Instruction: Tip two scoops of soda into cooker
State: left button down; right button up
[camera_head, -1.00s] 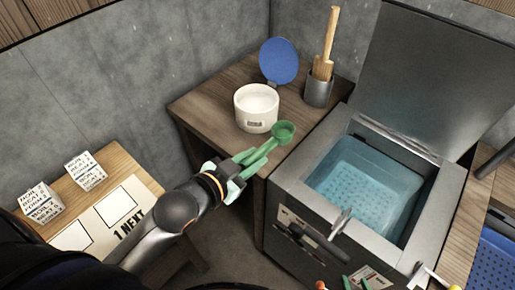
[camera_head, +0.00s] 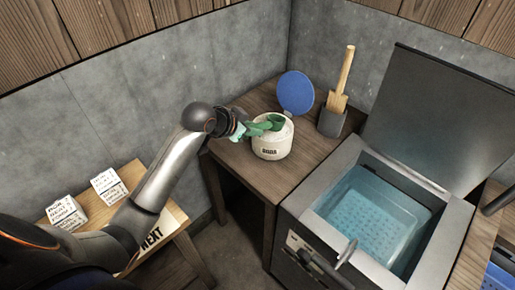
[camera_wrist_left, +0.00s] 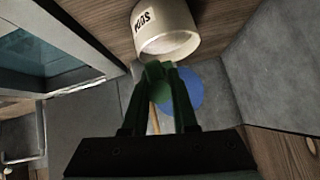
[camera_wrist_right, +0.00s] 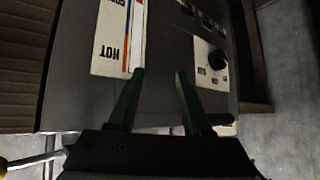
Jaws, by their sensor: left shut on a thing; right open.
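A white tub labelled SODA (camera_head: 273,140) stands on the wooden side table, its round blue lid (camera_head: 296,92) upright behind it. My left gripper (camera_head: 243,127) is shut on the handle of a green scoop (camera_head: 268,124). The scoop's bowl is at the mouth of the tub; I cannot tell whether it holds soda. The tub also shows in the left wrist view (camera_wrist_left: 165,27). The grey cooker (camera_head: 300,222) stands open to the right, with blue water and a perforated basket (camera_head: 375,220) inside. My right gripper (camera_wrist_right: 158,95) is open and empty before the cooker's front panel.
A brush with a wooden handle (camera_head: 343,80) stands in a grey holder (camera_head: 332,122) right of the tub. The cooker lid (camera_head: 440,120) is raised at the back. White printed blocks (camera_head: 108,185) sit on a low bench at left.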

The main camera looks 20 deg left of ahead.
pick_arm(q)
jog(key=w+a+r+g, duration=0.1)
jog(key=w+a+r, duration=0.1)
jog(key=w+r, duration=0.1)
notch_tip(320, 180, down, 9)
jog(key=w+g+b, duration=0.1)
jog(key=w, duration=0.1)
jog(key=shift+d, duration=0.45)
dwell(0.5)
jog(key=shift+w+f, duration=0.1)
dwell(0.5)
notch_tip(320, 180, up, 9)
jog(key=p, duration=0.1)
jog(key=shift+p, duration=0.4)
dwell(0.4)
dwell(0.6)
